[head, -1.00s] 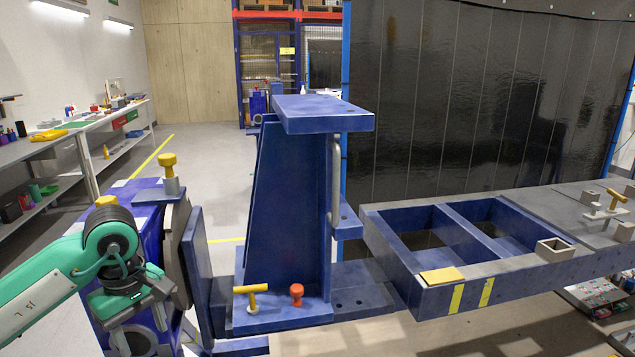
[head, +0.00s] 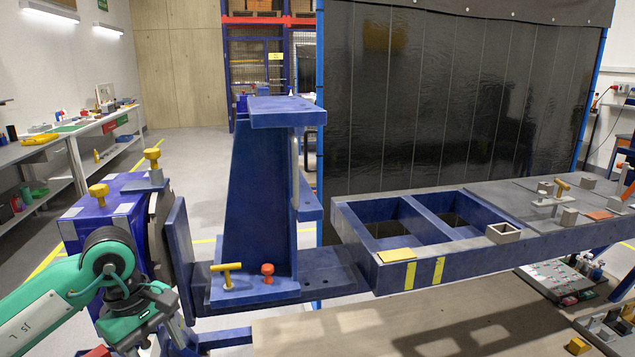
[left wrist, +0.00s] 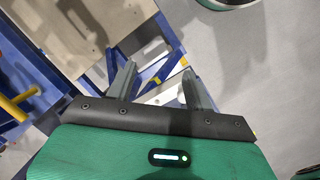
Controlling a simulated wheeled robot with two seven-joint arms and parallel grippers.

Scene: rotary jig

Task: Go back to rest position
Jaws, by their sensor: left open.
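My left gripper (head: 150,343) is at the lower left of the head view, in front of the rotary jig's blue drive housing (head: 98,222). In the left wrist view its two grey fingers (left wrist: 158,72) stand apart with nothing between them. The jig's blue upright bracket (head: 255,195) stands to the right of the gripper, apart from it. A yellow T-handle (head: 226,270) and an orange-red knob (head: 267,272) sit on the bracket's base. My right gripper does not show.
A long blue frame table (head: 470,262) with loose grey blocks runs to the right. A dark curtain (head: 450,100) hangs behind it. Shelves with tools (head: 75,140) line the left wall. Open grey floor (head: 205,165) lies between the shelves and the jig.

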